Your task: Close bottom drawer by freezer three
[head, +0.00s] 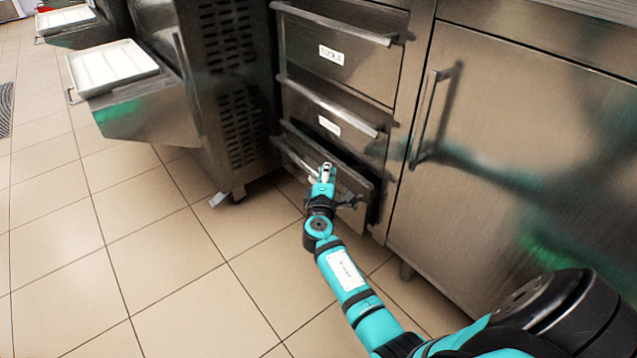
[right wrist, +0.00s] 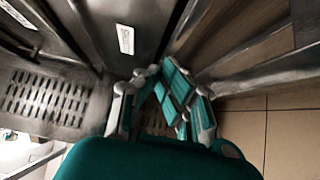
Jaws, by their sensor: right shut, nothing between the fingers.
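The bottom drawer (head: 352,187) is the lowest of a stack of three steel drawers in the head view. It stands partly open, with a dark gap behind its front. My right gripper (head: 326,170) is shut and empty at the drawer's front, near its bar handle (head: 298,160). I cannot tell whether it touches the drawer. The right wrist view shows the shut fingers (right wrist: 170,95) close to steel surfaces. My left gripper is not in view.
Two labelled drawers (head: 335,55) above are closed. A steel cabinet door (head: 500,150) with a vertical handle stands to the right. A freezer (head: 235,90) with a vented side stands to the left, a white tray (head: 112,66) on its front ledge. Tiled floor (head: 150,270) is clear at the left.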

